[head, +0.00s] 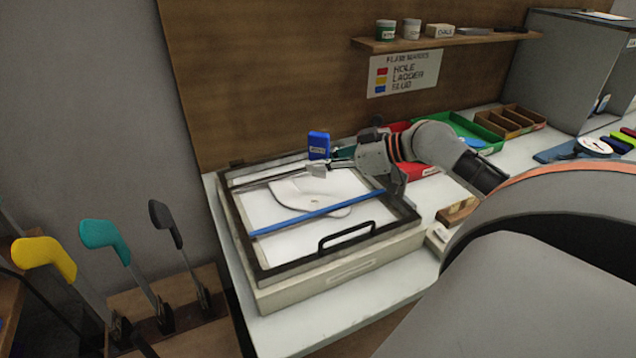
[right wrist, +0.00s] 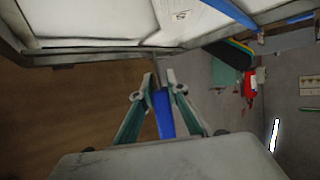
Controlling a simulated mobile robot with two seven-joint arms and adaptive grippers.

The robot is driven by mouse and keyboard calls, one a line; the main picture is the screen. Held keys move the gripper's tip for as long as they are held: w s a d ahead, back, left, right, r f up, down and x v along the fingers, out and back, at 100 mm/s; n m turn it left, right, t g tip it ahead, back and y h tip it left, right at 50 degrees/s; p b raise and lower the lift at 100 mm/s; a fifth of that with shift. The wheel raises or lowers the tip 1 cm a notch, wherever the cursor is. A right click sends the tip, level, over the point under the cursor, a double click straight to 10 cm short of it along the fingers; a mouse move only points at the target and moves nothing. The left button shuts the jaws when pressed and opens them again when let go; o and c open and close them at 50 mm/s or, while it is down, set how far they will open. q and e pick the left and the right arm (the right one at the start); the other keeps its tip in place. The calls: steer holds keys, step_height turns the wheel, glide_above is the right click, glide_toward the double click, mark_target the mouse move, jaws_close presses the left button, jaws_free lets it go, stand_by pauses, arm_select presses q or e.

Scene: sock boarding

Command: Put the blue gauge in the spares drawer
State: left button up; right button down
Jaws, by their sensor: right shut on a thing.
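The blue gauge (head: 319,146) is a small blue block with a pale label. It stands upright above the back edge of the framed light box in the head view. My right gripper (head: 334,162) is shut on it, and its arm reaches in from the right. In the right wrist view the blue gauge (right wrist: 164,114) shows as a narrow blue strip between the two fingers of the right gripper (right wrist: 160,82). I cannot pick out a drawer marked for spares. My left gripper is not in view.
The light box (head: 335,285) has a dark frame with a handle (head: 347,236), and a blue bar (head: 315,213) crosses it over a white sock shape (head: 305,192). Red and green trays (head: 465,132) lie to the right. A shelf (head: 445,40) hangs behind. Coloured levers (head: 105,236) stand left.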

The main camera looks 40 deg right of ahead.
steer(key=shift+f+b, duration=0.4)
steer(key=shift+f, duration=2.15)
steer(key=shift+f, duration=0.1)
steer(key=c, duration=2)
jaws_free()
